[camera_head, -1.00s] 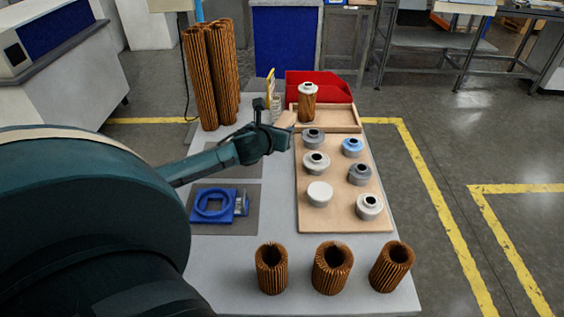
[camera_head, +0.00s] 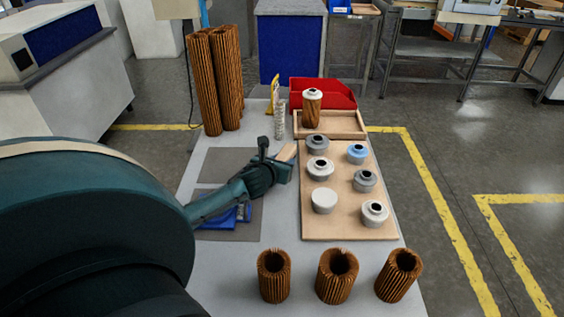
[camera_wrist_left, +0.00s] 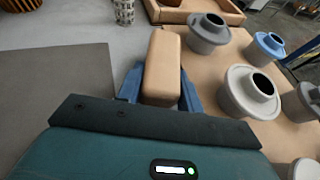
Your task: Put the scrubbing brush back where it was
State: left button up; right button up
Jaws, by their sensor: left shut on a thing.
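The scrubbing brush shows as a tan wooden block (camera_head: 287,152); its bristles are hidden. My left gripper (camera_head: 282,167) is shut on it and holds it between the grey mats and the left edge of the wooden board (camera_head: 335,230). In the left wrist view the block (camera_wrist_left: 162,62) stands out between the blue fingers of the gripper (camera_wrist_left: 160,92). I cannot tell whether it touches the table. My right gripper is not in view.
Grey and blue end caps (camera_head: 356,152) stand on the board. Behind are a wooden tray (camera_head: 345,124) with a capped cartridge (camera_head: 312,108), a red bin (camera_head: 335,92) and a mesh cylinder (camera_head: 280,122). My arm partly covers a blue fixture (camera_head: 222,222). Pleated cartridges (camera_head: 337,275) stand in front. The far mat (camera_head: 228,165) is bare.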

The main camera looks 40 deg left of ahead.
pick_arm(q)
jog(key=o, duration=0.8)
jog(key=shift+f, duration=0.1)
jog(key=shift+o, duration=1.4)
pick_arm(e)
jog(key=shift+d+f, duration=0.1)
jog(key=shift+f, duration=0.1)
pick_arm(q)
jog(key=p+v, duration=0.1)
jog(key=v, duration=0.9)
jog(key=shift+s+r, duration=0.3)
jog(key=shift+s+d+r, duration=0.2)
jog(key=shift+s+r, duration=0.1)
jog(key=shift+s, duration=0.25)
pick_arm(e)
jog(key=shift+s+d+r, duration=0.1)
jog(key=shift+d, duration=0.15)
